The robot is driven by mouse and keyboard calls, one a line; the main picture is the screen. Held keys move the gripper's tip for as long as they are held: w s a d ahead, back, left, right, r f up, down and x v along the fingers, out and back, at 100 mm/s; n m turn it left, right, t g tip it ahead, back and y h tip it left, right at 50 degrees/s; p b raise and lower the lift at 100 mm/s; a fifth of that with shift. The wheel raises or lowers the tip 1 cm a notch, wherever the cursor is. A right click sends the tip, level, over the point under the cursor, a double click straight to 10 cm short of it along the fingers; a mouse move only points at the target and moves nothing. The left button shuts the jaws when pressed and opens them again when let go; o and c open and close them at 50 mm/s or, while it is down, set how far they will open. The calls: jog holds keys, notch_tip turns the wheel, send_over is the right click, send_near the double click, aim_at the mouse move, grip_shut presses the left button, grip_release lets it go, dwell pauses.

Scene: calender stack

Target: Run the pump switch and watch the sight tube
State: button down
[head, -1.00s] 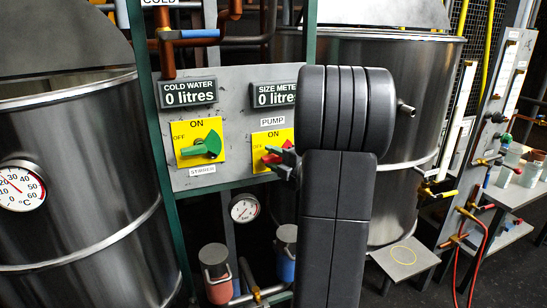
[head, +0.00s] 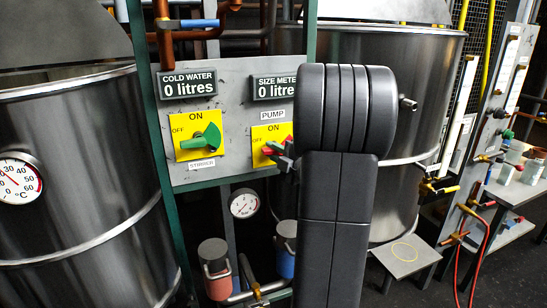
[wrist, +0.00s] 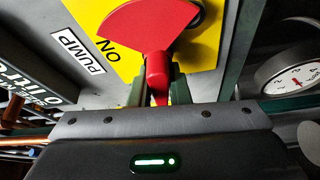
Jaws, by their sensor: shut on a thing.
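The pump switch (head: 272,147) is a red lever on a yellow plate under a PUMP label; its red fan-shaped body also shows in the wrist view (wrist: 150,24). My gripper (head: 286,160) is shut on its narrow red lever, with a finger on each side in the wrist view (wrist: 160,88). OFF is hidden in the wrist view, so the lever's exact setting is hard to tell. The SIZE METER display (head: 275,88) is partly covered by my arm; its visible part reads 0 litres. A pale upright tube (head: 459,120) at right may be the sight tube; no level is readable.
The green stirrer switch (head: 206,140) sits left of the pump switch, under a COLD WATER display (head: 188,84) reading 0 litres. Steel vessels stand on both sides (head: 75,150) (head: 425,100). A pressure gauge (head: 244,203) and capped cylinders (head: 214,265) are below the panel.

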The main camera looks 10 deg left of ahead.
jog(key=m+t+b, duration=0.1)
jog(key=m+b, duration=0.2)
jog(key=b, duration=0.1)
jog(key=shift+m+y, duration=0.3)
jog(key=shift+y, duration=0.1)
jog(key=m+t+b, duration=0.1)
jog(key=m+b, duration=0.1)
jog(key=m+t+b, duration=0.1)
jog(key=m+b, duration=0.1)
jog(key=m, duration=0.1)
jog(key=shift+w+d+r+m+t, duration=0.1)
jog(key=shift+d+r+m+t, duration=0.1)
jog(key=shift+m+t, duration=0.1)
jog(key=m+t+b, duration=0.1)
jog(key=m+b, duration=0.1)
jog(key=m, duration=0.1)
jog(key=m+t+h+b, duration=0.1)
jog(key=m, duration=0.2)
jog(key=shift+w+d+r+b, duration=0.15)
jog(key=shift+d+r+b, duration=0.05)
jog(key=shift+b, duration=0.2)
jog(key=shift+w+d+r+m+t+h+b, duration=0.15)
jog(key=shift+m+t+h+b, duration=0.45)
jog(key=shift+m, duration=0.75)
jog(key=shift+w+d+m+t+h+b, duration=0.1)
jog(key=shift+m+t+h+b, duration=0.5)
jog(key=shift+m, duration=0.75)
jog(key=c, duration=1.4)
grip_release()
jog(key=shift+r, duration=0.1)
